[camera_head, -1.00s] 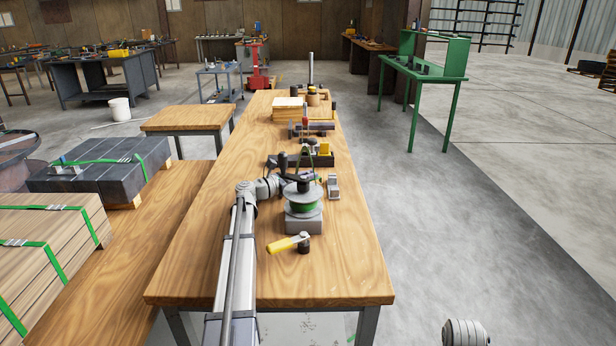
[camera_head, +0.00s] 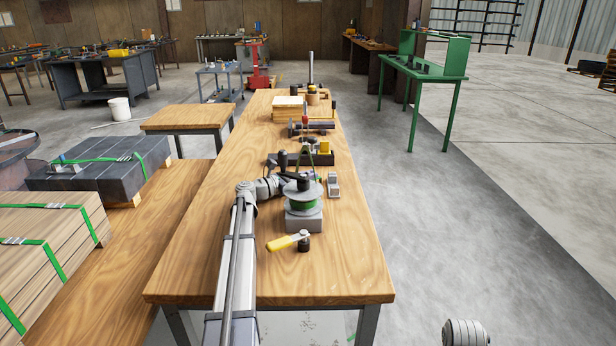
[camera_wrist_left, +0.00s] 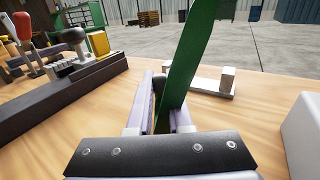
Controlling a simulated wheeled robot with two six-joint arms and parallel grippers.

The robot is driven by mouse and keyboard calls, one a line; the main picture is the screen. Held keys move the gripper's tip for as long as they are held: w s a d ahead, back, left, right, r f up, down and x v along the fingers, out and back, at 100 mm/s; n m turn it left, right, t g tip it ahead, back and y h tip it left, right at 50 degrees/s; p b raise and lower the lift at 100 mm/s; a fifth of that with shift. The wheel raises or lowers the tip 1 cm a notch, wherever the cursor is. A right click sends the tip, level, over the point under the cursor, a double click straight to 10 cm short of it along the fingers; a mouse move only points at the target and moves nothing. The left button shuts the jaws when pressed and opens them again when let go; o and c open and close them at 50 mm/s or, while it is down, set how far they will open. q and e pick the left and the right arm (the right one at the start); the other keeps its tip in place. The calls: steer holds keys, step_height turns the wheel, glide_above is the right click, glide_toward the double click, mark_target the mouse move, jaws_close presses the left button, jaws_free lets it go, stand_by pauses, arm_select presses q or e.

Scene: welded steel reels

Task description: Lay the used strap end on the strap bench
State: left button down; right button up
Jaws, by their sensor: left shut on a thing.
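The used strap end (camera_wrist_left: 192,55) is a flat green band. In the left wrist view it stands up, leaning right, from between the fingers of my left gripper (camera_wrist_left: 160,115), which is shut on it. The band runs out of the top of that view. In the head view my left gripper is largely hidden behind the reel (camera_head: 303,201), which holds green strap and sits on a grey block (camera_head: 303,221). The strap bench seems to be the long wooden bench (camera_head: 205,260), and the gripper is low over its top. My right gripper is not in view.
A yellow-handled tool (camera_head: 284,243) lies in front of the reel. A small metal piece (camera_head: 333,186) is right of it. A dark tray (camera_head: 318,159) with tools lies behind, with a wooden stack (camera_head: 288,112) farther back. The bench's near left part is bare.

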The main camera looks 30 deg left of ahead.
arm_select(q)
steer(key=shift+f, duration=0.15)
steer(key=c, duration=0.8)
jaws_free()
steer(key=shift+o, duration=0.2)
steer(key=shift+r+p, duration=2.95)
steer(key=shift+r, duration=0.1)
